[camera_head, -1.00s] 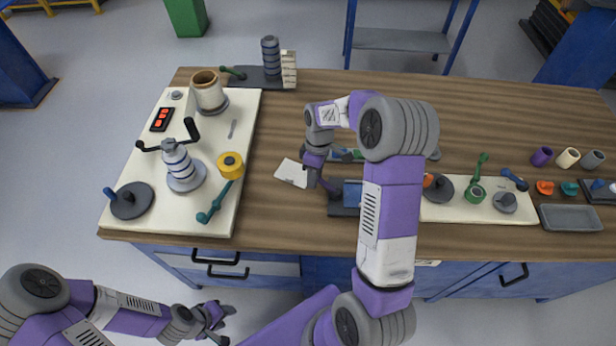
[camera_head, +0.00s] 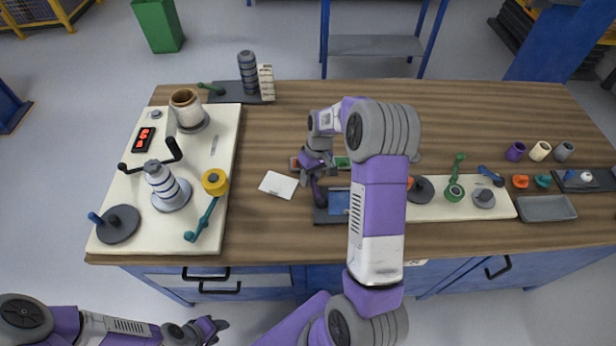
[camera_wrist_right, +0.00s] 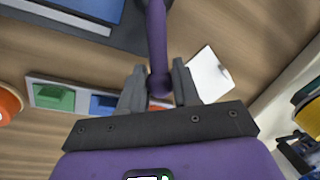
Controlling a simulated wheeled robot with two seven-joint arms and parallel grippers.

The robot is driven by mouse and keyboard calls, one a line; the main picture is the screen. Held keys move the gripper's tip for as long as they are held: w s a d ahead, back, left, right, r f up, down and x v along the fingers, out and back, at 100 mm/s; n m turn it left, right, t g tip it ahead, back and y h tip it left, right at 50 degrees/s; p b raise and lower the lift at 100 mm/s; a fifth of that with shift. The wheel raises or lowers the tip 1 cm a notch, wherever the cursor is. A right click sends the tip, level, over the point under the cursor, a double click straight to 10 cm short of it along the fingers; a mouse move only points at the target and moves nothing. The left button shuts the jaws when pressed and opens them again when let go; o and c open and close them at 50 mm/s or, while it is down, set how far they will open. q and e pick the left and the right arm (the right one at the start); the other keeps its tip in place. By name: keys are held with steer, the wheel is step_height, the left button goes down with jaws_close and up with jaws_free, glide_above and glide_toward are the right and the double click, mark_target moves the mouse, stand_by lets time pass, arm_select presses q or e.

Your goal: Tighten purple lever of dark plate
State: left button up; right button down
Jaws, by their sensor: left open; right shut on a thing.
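The dark plate (camera_head: 322,214) lies near the front middle of the table with a blue block (camera_head: 339,202) on it. The purple lever (camera_head: 318,190) stands at the plate's left side, and its upper end is at my right gripper (camera_head: 316,176). In the right wrist view the purple lever (camera_wrist_right: 157,45) runs from the dark plate (camera_wrist_right: 95,28) to a rounded end between the fingers of my right gripper (camera_wrist_right: 158,88), which is shut on it. My left gripper (camera_head: 212,328) is open and empty, low in front of the table. My right arm hides part of the plate's right side.
A white card (camera_head: 278,185) lies left of the plate. A tray of coloured blocks (camera_wrist_right: 70,98) lies behind it.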

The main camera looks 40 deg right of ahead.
steer(key=shift+d, duration=0.1)
stand_by(0.4)
steer(key=c, duration=0.8)
jaws_free()
steer(key=shift+c, duration=0.2)
step_height(320, 180, up, 8)
steer(key=d+p, duration=0.1)
steer(key=shift+d+f+p, duration=0.2)
steer(key=shift+f+p, duration=0.05)
steer(key=shift+p, duration=0.05)
